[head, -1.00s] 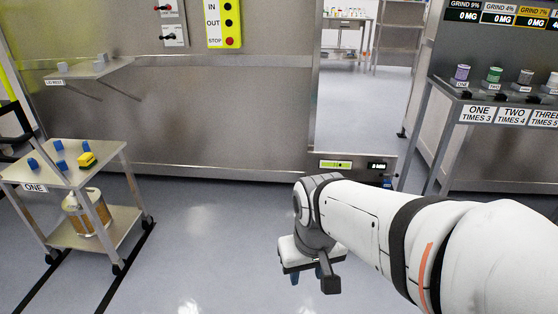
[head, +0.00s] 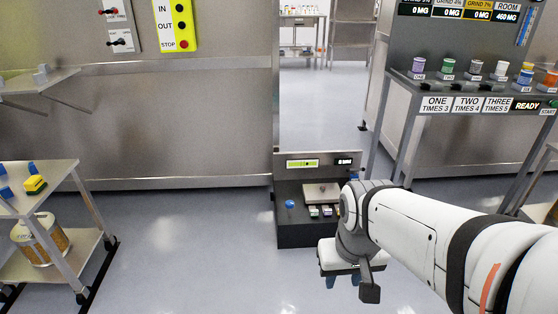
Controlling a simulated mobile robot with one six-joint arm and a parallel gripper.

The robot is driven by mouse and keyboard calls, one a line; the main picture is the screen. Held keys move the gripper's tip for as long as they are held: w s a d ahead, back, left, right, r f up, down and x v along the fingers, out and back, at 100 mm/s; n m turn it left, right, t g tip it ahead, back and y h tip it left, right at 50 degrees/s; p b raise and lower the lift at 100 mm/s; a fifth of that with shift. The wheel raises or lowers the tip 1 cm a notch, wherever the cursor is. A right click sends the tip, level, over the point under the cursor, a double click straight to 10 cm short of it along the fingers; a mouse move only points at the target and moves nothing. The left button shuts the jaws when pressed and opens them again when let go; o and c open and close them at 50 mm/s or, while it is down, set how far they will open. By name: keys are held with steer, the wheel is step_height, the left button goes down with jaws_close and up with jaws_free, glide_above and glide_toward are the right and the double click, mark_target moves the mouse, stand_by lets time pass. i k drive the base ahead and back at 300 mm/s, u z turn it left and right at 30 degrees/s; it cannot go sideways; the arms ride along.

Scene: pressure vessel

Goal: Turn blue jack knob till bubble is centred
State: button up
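The blue jack knob (head: 290,204) stands at the left of a dark bench unit (head: 291,238) in the middle of the head view. A green-yellow bubble level (head: 302,163) is on the upright panel behind it. Its bubble is too small to place surely. My gripper (head: 344,281) points down in front of the unit, to the right of the knob and apart from it. Its blue fingertips show only partly below the white body, and the gap between them is unclear. My arm hides the right side of the unit.
A small dark display (head: 345,161) sits right of the level. A flat pan (head: 321,194) and several small blocks are on the unit. A cart (head: 52,175) with a yellow block stands left. A rack of jars (head: 469,90) stands right. Floor between cart and unit is clear.

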mark_target(289, 204)
steer(key=u, duration=0.05)
steer(key=i, duration=1)
steer(key=z, duration=0.05)
